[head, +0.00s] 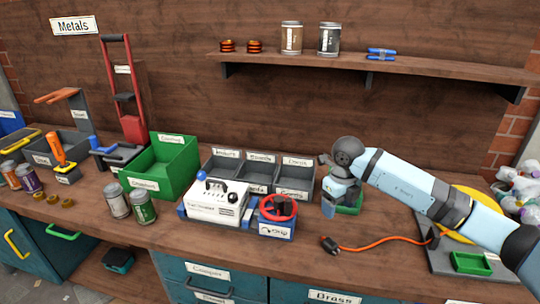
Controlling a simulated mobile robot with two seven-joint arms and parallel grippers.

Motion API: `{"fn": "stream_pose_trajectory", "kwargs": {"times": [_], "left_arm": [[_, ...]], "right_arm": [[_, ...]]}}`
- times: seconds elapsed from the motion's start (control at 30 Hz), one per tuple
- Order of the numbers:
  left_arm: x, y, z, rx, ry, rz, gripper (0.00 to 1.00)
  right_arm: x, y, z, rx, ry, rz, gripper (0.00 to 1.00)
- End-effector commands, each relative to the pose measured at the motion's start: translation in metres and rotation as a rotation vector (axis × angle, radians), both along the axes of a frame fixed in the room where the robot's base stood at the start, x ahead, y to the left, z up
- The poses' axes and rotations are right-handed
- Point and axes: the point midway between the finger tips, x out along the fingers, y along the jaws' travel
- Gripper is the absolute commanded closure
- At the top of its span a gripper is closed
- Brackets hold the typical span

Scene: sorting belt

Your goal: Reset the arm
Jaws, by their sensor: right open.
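My right arm (405,188) reaches in from the right edge over the workbench, with its wrist bent downward. My right gripper (330,207) points down just right of the grey bins, close above a small green tray (352,209). Its jaws are open, and I see nothing held between them. The gripper hides part of the green tray, and I cannot tell whether it touches it. My left arm and left gripper are not in view.
A white machine (215,205) and a red-wheeled device (278,212) stand left of the gripper. Grey bins (262,172) and a green bin (165,165) are behind. An orange cable (375,247) lies in front. A shelf (400,66) with cans hangs above.

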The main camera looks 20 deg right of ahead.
Motion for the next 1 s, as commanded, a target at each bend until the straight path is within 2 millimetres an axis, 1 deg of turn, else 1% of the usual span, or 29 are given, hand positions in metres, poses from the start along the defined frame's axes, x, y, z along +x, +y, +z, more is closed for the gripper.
{"fn": "stream_pose_trajectory", "kwargs": {"times": [0.07,0.13,0.17,0.23,0.27,0.3,0.37,0.4,0.43,0.5,0.57,0.6,0.67,0.7,0.77,0.8,0.87,0.9,0.97,1.0], "left_arm": [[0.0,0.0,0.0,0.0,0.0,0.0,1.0],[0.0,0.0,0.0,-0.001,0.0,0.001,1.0],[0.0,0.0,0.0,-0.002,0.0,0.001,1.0],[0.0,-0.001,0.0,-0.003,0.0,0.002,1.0],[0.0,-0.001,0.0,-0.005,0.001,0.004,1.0],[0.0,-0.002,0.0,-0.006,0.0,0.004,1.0],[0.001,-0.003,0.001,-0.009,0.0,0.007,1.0],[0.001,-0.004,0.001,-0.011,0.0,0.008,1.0],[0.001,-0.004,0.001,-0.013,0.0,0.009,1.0],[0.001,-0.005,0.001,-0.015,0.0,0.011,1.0],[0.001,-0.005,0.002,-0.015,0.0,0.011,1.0],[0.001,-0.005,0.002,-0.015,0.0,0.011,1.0],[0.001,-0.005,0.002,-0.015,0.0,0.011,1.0],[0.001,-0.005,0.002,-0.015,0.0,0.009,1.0],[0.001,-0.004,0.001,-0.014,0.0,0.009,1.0],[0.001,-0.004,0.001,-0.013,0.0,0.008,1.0],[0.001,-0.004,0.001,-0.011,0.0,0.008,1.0],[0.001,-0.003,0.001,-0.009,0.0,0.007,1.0],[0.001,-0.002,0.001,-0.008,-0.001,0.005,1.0],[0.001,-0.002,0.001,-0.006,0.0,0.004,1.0]], "right_arm": [[0.0,0.002,-0.001,0.006,0.0,0.002,0.33],[-0.003,0.011,-0.007,0.042,0.003,0.015,0.33],[-0.005,0.018,-0.011,0.071,0.006,0.024,0.33],[-0.013,0.044,-0.024,0.178,0.012,0.052,0.33],[-0.019,0.06,-0.031,0.243,0.017,0.064,0.33],[-0.027,0.084,-0.04,0.346,0.023,0.079,0.33],[-0.044,0.124,-0.05,0.535,0.034,0.091,0.33],[-0.056,0.153,-0.054,0.677,0.042,0.082,0.33],[-0.066,0.174,-0.055,0.792,0.048,0.066,0.33],[-0.086,0.216,-0.049,1.054,0.059,-0.005,0.33],[-0.098,0.241,-0.039,1.265,0.066,-0.102,0.33],[-0.103,0.253,-0.033,1.397,0.069,-0.187,0.33],[-0.109,0.263,-0.023,1.579,0.076,-0.341,0.33],[-0.111,0.265,-0.02,1.685,0.081,-0.461,0.33],[-0.112,0.262,-0.019,1.823,0.09,-0.668,0.33],[-0.112,0.257,-0.022,1.896,0.097,-0.821,0.33],[-0.114,0.245,-0.033,1.974,0.112,-1.071,0.33],[-0.116,0.235,-0.045,2.003,0.124,-1.247,0.33],[-0.124,0.22,-0.068,2.011,0.148,-1.515,0.33],[-0.132,0.212,-0.085,1.994,0.169,-1.686,0.33]]}}
